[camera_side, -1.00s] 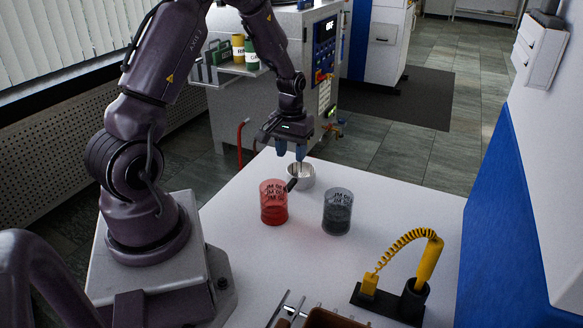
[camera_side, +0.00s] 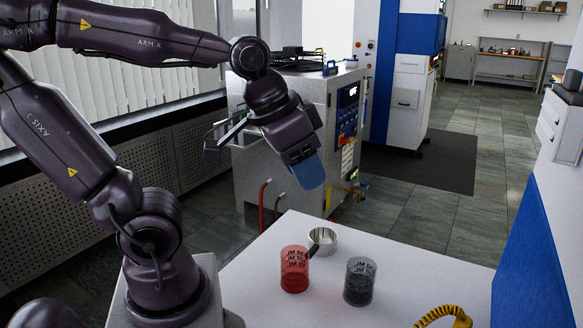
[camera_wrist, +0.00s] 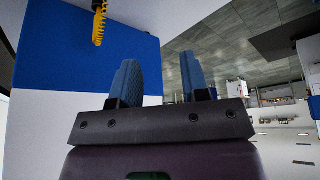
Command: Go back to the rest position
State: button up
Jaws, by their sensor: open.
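My gripper (camera_side: 309,172) is raised above the far end of the white table (camera_side: 250,270) in the side view, with its blue fingers pointing down and to the right. In the wrist view my gripper (camera_wrist: 160,85) shows two blue fingers spread apart with nothing between them. A small metal bowl (camera_side: 323,240) stands below on the table, with a dark handle at its side. A red beaker (camera_side: 294,270) and a dark grey beaker (camera_side: 359,282) stand in front of the bowl.
A grey machine (camera_side: 290,140) with a control panel stands behind the table. The air around my gripper is clear.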

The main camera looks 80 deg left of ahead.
jog(key=shift+s+d+r+m+t, duration=0.1)
jog(key=shift+s+d+m+t, duration=0.15)
jog(key=shift+s, duration=0.3)
jog(key=shift+s+d+r+m+t, duration=0.1)
jog(key=shift+s+d+m, duration=0.05)
jog(key=shift+s+d, duration=0.3)
jog(key=shift+a, duration=0.1)
dwell(0.4)
